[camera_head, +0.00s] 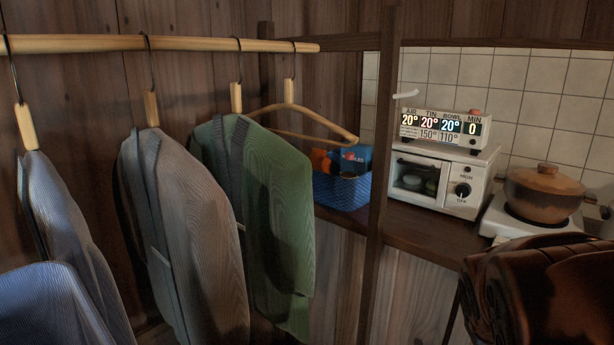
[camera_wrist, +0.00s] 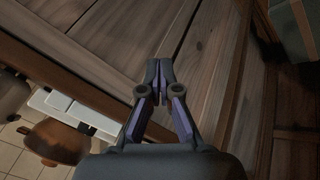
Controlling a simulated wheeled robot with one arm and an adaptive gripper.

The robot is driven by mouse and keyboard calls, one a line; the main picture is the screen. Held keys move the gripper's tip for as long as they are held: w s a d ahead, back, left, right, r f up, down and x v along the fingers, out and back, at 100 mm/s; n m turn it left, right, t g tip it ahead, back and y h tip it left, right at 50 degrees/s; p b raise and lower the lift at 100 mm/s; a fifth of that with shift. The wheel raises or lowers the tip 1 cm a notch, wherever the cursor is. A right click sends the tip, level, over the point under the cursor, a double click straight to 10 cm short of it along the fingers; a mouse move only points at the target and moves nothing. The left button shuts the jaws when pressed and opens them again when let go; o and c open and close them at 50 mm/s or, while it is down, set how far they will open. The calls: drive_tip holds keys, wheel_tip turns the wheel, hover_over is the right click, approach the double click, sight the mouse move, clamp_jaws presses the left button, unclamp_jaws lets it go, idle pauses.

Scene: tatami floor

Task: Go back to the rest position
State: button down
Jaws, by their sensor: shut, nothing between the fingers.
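My gripper (camera_wrist: 159,75) shows in the wrist view with its purple-grey fingers shut and nothing between them. Wooden boards (camera_wrist: 215,60) lie beyond the fingertips, and the gripper appears apart from them. I cannot see my gripper in the head view. A brown lidded pot (camera_wrist: 58,140) shows at the lower left of the wrist view, tilted by the camera's angle.
Jackets, including a green one (camera_head: 280,190), hang from a wooden rail (camera_head: 180,44) at left. A blue basket (camera_head: 342,191), a small toaster oven (camera_head: 440,178) and the pot (camera_head: 543,193) stand on the counter (camera_head: 425,230). A dark brown leathery object (camera_head: 540,285) fills the lower right.

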drive_tip(key=s+a+f+g+y, duration=0.2)
drive_tip(key=s+a+g, duration=0.2)
drive_tip(key=s+a, duration=0.55)
drive_tip(key=s+a+f+g+y, duration=0.25)
drive_tip(key=s+a, duration=0.35)
drive_tip(key=s, duration=0.7)
wheel_tip(320, 180, up, 26)
drive_tip(key=p, duration=2.4)
drive_tip(key=shift+s+m, duration=0.2)
drive_tip(key=shift+m, duration=0.1)
drive_tip(key=shift+d+f, duration=0.1)
